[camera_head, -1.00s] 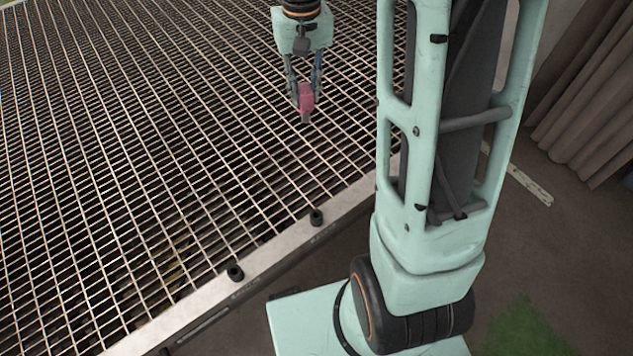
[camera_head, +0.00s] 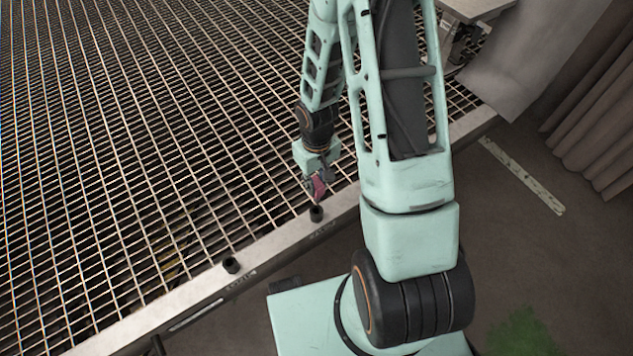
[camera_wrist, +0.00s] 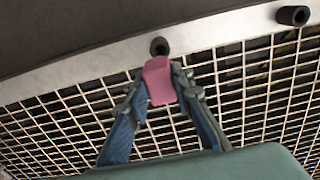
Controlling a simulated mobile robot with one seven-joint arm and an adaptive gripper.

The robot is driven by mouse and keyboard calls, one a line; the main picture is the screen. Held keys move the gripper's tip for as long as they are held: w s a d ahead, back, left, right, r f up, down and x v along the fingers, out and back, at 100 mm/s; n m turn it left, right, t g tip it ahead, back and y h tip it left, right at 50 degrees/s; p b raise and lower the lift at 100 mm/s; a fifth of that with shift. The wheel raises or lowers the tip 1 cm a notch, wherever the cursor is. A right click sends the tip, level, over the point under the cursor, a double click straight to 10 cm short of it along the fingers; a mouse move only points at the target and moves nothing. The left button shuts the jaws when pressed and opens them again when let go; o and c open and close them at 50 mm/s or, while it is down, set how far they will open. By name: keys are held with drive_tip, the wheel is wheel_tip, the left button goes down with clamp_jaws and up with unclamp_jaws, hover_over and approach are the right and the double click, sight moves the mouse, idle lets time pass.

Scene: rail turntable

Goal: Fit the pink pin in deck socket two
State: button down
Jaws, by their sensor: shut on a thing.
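The pink pin (camera_head: 317,187) is held in my gripper (camera_head: 318,184), which is shut on it. In the wrist view the pin (camera_wrist: 159,81) sits between the two fingertips (camera_wrist: 160,84). In the head view it is close above a black socket (camera_head: 316,213) on the deck's metal edge; the pin looks tilted, and its lower end and any gap to the socket are hard to make out. That socket shows just beyond the pin in the wrist view (camera_wrist: 159,47). A second black socket (camera_head: 231,265) stands further left along the edge, and also shows in the wrist view (camera_wrist: 293,16).
The deck is a wide metal grating (camera_head: 170,130) with a pale rim (camera_head: 270,249). Small markings on the rim near the sockets are too small to read. A grey panel (camera_head: 525,62) and a curtain (camera_head: 600,110) stand at the right. The open grating left of my arm is clear.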

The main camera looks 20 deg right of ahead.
drive_tip(key=shift+f+b, duration=2.4)
drive_tip(key=shift+f, duration=0.5)
drive_tip(key=shift+f+b, duration=2.4)
drive_tip(key=shift+f, duration=0.35)
drive_tip(key=c, duration=1.6)
unclamp_jaws()
drive_tip(key=shift+r, duration=0.1)
wheel_tip(320, 180, up, 12)
drive_tip(key=shift+f, duration=0.1)
